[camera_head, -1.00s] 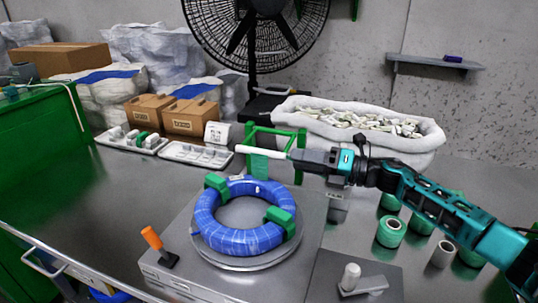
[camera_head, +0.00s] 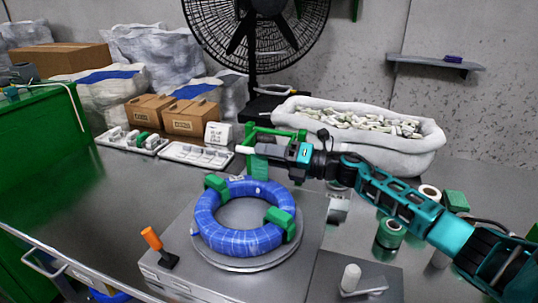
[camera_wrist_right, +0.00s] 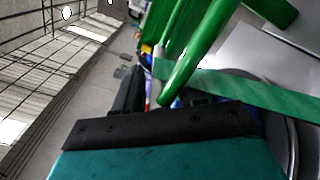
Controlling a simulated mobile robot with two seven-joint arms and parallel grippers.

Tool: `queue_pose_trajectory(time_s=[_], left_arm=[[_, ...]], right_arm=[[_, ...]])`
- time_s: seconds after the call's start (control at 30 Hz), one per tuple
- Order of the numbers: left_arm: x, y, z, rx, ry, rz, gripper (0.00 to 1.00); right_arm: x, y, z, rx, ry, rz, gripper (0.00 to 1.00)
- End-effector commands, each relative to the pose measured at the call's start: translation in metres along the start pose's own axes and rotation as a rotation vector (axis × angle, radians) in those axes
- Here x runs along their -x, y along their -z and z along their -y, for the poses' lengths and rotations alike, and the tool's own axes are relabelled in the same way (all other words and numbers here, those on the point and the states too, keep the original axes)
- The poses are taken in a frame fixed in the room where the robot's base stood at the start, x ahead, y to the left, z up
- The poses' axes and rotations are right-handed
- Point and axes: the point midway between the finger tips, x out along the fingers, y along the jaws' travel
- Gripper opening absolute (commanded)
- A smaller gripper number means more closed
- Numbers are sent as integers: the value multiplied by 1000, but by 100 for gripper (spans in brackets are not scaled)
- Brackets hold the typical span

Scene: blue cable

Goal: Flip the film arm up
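The film arm shows as a pale rod (camera_head: 245,149) at a green frame (camera_head: 252,134), behind the blue cable coil (camera_head: 240,240) in the head view. A green film strip hangs below it; a green band also crosses the right wrist view (camera_wrist_right: 230,95). My right gripper (camera_head: 262,151) is at the rod, covering most of it so only its left end shows. In the right wrist view, green bars (camera_wrist_right: 195,55) stand just ahead of the dark fingers. Whether the fingers grip the rod is hidden. My left gripper is not in view.
The coil lies on a round plate on a metal box, between two green blocks (camera_head: 280,218). An orange-handled lever (camera_head: 152,239) stands at its left. A white bin of small parts (camera_head: 360,125) is behind my right arm. Green rolls (camera_head: 390,232) stand at the right.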

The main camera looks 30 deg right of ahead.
Motion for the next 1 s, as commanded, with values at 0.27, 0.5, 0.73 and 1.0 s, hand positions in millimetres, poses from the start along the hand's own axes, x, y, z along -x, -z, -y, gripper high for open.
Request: queue_pose_trajectory(time_s=[0.27,0.5,0.73,1.0], left_arm=[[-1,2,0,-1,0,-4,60],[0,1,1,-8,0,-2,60],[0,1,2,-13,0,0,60],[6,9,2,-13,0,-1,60]], right_arm=[[0,0,0,0,-1,0,13],[0,0,-1,2,-1,0,0],[0,-1,-1,3,-1,0,0],[0,-6,-7,-35,-1,1,0]])
